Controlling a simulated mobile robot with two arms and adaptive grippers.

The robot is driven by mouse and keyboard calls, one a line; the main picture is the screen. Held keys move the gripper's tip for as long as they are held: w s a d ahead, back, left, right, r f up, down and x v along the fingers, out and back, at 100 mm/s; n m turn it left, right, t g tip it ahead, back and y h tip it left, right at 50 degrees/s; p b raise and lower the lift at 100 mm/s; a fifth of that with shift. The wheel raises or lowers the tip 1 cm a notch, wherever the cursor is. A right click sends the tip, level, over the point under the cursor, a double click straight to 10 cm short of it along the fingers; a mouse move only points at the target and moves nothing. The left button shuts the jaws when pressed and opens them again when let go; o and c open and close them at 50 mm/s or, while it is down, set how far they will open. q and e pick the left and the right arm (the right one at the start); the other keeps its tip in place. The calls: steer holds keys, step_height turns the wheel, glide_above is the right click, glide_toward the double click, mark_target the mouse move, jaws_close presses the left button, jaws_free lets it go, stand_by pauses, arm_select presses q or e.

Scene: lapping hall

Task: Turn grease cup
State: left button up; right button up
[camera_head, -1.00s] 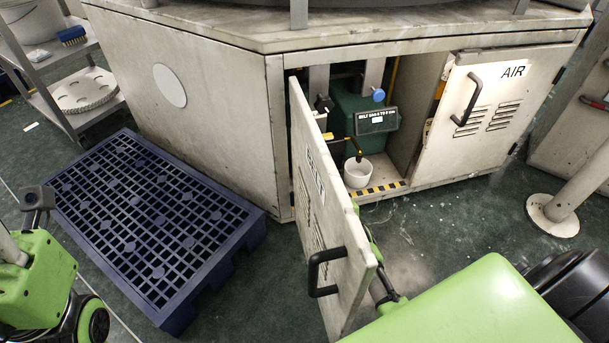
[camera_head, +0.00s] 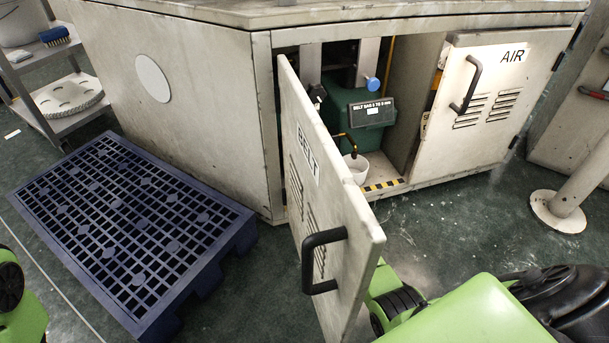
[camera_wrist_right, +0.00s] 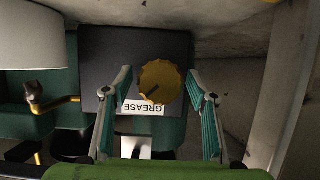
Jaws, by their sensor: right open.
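The grease cup, a brass-yellow ribbed knob (camera_wrist_right: 160,82), shows in the right wrist view against a dark panel above an upside-down "GREASE" label (camera_wrist_right: 143,107). It has a dark line on its face. My right gripper (camera_wrist_right: 160,77) is open, one finger on each side of the knob; visible gaps separate fingers and knob. In the head view, the open BELT door (camera_head: 330,210) hides my right gripper and the knob. My left gripper is out of view.
The open compartment holds a green unit (camera_head: 345,112), a white pot (camera_head: 357,167) and a striped yellow-black sill (camera_head: 384,186). The AIR door (camera_head: 475,125) is closed. A blue pallet (camera_head: 240,225) lies left; a post (camera_head: 573,190) stands right.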

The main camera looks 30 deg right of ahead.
steer(key=c, duration=1.1)
